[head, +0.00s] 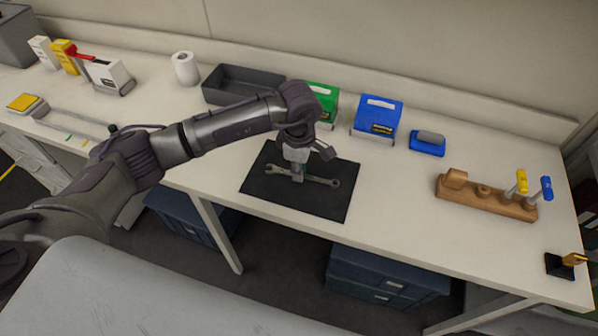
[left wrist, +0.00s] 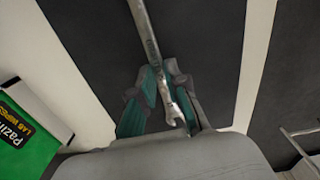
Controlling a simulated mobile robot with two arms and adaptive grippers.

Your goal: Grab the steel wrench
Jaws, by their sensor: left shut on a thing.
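The steel wrench (head: 322,180) lies on or just above the black mat (head: 323,203) in the head view, roughly left to right. My left gripper (head: 297,174) points down over the wrench near its middle. In the left wrist view, the gripper's fingers (left wrist: 160,88) are shut on the wrench (left wrist: 144,32), whose shaft runs up out of the picture. I cannot tell whether the wrench still touches the mat. My right gripper is in neither view.
Behind the mat stand a dark tray (head: 236,92), a green box (head: 322,100) and a blue box (head: 376,117). A wooden holder (head: 484,198) with screwdrivers stands to the right. The table (head: 395,196) is clear between mat and holder.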

